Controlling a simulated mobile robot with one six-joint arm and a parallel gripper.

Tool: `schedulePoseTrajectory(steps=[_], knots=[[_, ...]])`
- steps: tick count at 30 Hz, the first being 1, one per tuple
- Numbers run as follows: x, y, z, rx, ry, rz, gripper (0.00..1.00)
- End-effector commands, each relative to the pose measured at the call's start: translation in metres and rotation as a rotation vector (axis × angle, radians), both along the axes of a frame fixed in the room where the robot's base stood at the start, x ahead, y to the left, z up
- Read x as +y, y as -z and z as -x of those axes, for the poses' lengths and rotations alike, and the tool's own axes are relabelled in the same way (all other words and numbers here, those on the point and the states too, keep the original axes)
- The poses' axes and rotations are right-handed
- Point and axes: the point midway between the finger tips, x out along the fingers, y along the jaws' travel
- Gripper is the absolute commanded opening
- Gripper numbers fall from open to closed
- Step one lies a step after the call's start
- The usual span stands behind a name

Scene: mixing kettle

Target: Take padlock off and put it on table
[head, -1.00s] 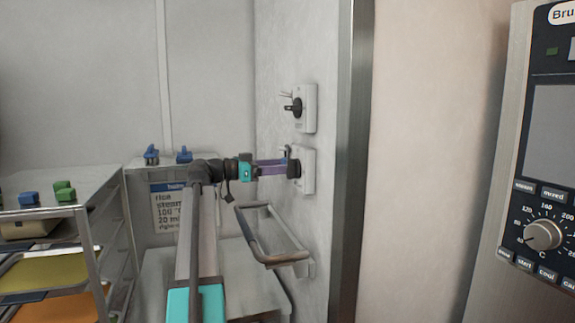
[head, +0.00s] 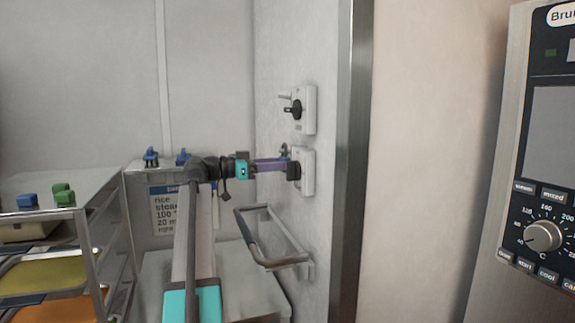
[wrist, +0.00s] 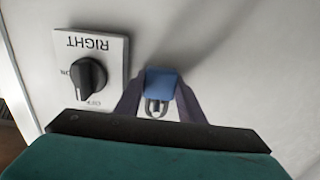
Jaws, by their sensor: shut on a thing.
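My gripper (head: 284,165) reaches right to the wall, at the lower switch box (head: 307,173). In the wrist view, my gripper (wrist: 160,88) is shut on a blue padlock (wrist: 161,82), one finger on each side of its body. The padlock's metal shackle (wrist: 149,107) shows on the camera side, with a small light tip inside its loop. I cannot tell whether the shackle is still around a peg. In the head view the padlock is hidden or too small to make out at my fingers.
A black knob (wrist: 88,78) on the box marked RIGHT is close beside one finger. Another switch box (head: 307,110) is above. A rail handle (head: 273,255) juts out below. A metal rack (head: 90,230) at left bears blue and green pieces on top.

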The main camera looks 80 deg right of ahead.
Motion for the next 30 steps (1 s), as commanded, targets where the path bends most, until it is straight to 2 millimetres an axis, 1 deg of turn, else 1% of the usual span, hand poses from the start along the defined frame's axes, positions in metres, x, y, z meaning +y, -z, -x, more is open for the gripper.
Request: schedulePoseTrajectory(steps=[5,30], knots=[[0.001,0.0,-0.002,0.0,0.0,0.0,0.12],[0.015,0.001,-0.032,0.0,-0.001,0.001,0.12]])
